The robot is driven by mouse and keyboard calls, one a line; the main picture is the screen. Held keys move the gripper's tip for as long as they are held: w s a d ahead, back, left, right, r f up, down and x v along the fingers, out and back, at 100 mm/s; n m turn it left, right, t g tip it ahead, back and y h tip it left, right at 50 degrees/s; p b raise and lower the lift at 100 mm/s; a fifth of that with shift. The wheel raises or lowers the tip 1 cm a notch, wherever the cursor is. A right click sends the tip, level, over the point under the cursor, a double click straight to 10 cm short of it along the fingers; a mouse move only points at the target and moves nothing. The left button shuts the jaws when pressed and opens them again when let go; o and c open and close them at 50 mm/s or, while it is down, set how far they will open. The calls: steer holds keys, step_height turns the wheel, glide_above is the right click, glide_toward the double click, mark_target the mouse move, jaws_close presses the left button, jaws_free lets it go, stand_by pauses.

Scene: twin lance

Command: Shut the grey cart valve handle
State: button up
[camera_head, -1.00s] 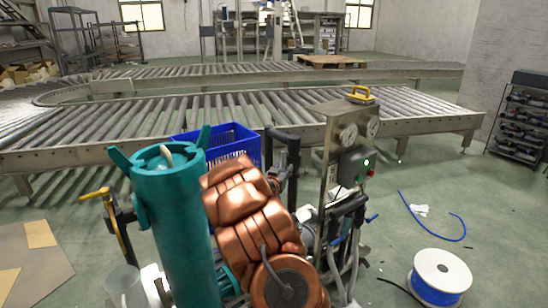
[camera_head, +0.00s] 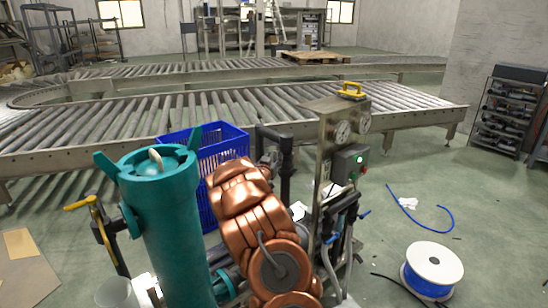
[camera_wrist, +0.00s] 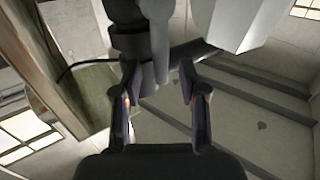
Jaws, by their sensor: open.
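The cart is the wheeled-looking machine in the head view, with a teal cylinder (camera_head: 172,220), a copper-coloured body (camera_head: 245,205) and a grey gauge panel (camera_head: 325,140). A yellow lever handle (camera_head: 80,203) stands on a post left of the cylinder. A small blue handle (camera_head: 364,213) shows right of the panel. I cannot pick out a clearly grey valve handle. My gripper (camera_wrist: 158,75) is open in the wrist view, with nothing visibly held. A dark post and a grey rod (camera_wrist: 160,40) show beyond its fingertips; I cannot tell what they belong to.
A blue crate (camera_head: 222,150) stands behind the cart. Roller conveyors (camera_head: 230,115) cross behind it. A white cable spool (camera_head: 433,268) and blue hose (camera_head: 428,222) lie on the floor at right. A dark rack (camera_head: 508,110) stands far right. Floor between conveyor and spool is mostly clear.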

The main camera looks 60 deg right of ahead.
steer(key=shift+w+d, duration=0.25)
steer(key=shift+d, duration=0.45)
jaws_close()
stand_by(0.4)
